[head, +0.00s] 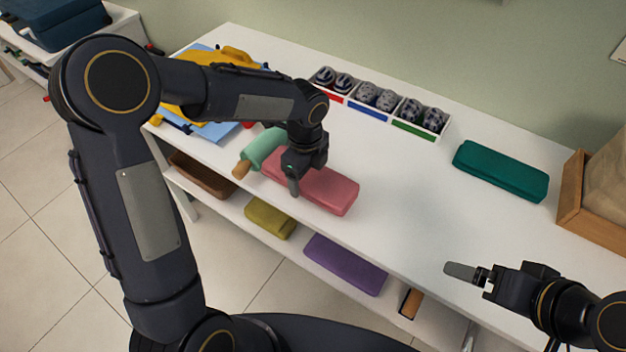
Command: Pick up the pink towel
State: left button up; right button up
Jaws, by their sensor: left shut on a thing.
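The pink towel (325,188) is a folded, flat bundle on the white top shelf, near its front edge. My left gripper (293,186) points down at the towel's left part and is shut on it. The arm hides some of the towel's left end, and the far finger is hidden. I cannot tell whether the towel is lifted off the surface. My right gripper (468,273) is at the lower right, over the front edge of the shelf, away from the towel. Its finger opening cannot be made out.
A mint roll (262,149) lies just left of the towel. Divided boxes (378,104) of rolled socks stand behind. A teal towel (500,171) and a wooden crate (590,222) are at right. Yellow and blue clothes (205,120) lie at left. The lower shelf holds a purple towel (345,264).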

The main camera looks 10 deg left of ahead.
pick_arm(q)
notch_tip(320, 180, up, 3)
jog(key=shift+w+f+p, duration=0.1)
jog(key=shift+p, duration=0.8)
jog(key=shift+c, duration=1.3)
jog(key=shift+r+p, duration=1.3)
jog(key=shift+r, duration=0.2)
jog(key=shift+f, duration=0.15)
